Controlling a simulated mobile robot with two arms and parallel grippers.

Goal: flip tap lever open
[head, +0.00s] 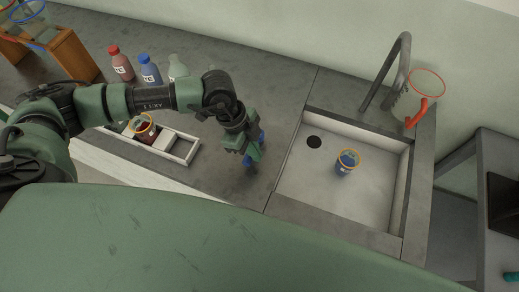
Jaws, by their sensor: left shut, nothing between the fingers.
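The grey tap (403,50) rises in an arch at the back right of the sink. Its red lever (418,113) shows at the right of the spout and slants upward, close below a thin red ring (427,84). My left gripper (253,150) is shut and empty, with blue fingertips. It hangs over the counter left of the sink, well apart from the lever. My right gripper is not in view.
The sink (370,200) holds a blue cup (345,166) with an orange rim, near the dark drain (314,142). A white divided tray (182,152) lies left of my gripper. A red bottle (121,66) and a blue bottle (149,71) stand behind it.

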